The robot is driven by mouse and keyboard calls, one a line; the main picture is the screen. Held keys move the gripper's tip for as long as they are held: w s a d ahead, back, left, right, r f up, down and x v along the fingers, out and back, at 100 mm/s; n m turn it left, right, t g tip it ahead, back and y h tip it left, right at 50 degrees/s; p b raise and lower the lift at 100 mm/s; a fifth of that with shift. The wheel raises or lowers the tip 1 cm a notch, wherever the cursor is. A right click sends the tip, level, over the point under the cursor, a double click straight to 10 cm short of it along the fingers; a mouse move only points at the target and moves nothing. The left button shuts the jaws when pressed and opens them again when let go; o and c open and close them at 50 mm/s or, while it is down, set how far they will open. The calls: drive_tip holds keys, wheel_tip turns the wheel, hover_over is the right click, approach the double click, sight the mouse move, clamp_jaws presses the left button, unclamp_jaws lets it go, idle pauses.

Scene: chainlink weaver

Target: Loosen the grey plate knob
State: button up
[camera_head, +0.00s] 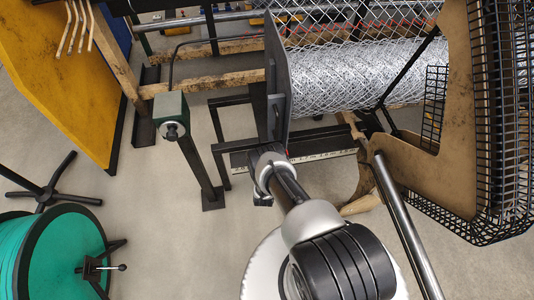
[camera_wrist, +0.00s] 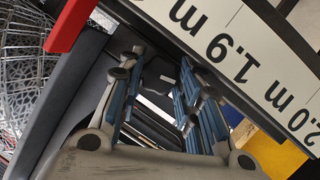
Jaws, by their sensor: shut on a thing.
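The dark grey plate (camera_head: 280,70) stands upright in the head view, at the left end of the wire roll. My gripper (camera_head: 262,168) is at the plate's lower end, above a measuring scale (camera_head: 325,156). In the wrist view my gripper (camera_wrist: 160,78) has its blue-padded fingers on either side of a dark grey part (camera_wrist: 157,72), which I take as the plate knob. The gripper is shut on it. The scale (camera_wrist: 235,50) reads 1.9 m and 2.0 m beside the fingers.
A red piece (camera_wrist: 70,25) is close to the gripper's left. A green box on a post (camera_head: 171,115) stands left of the plate. The mesh roll (camera_head: 360,75) and a black wire guard (camera_head: 490,225) lie right. A green drum (camera_head: 60,255) stands lower left.

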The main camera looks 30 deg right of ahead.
idle(0.3)
drive_tip(key=o, duration=1)
drive_tip(key=shift+o, duration=0.2)
drive_tip(key=v, duration=1.2)
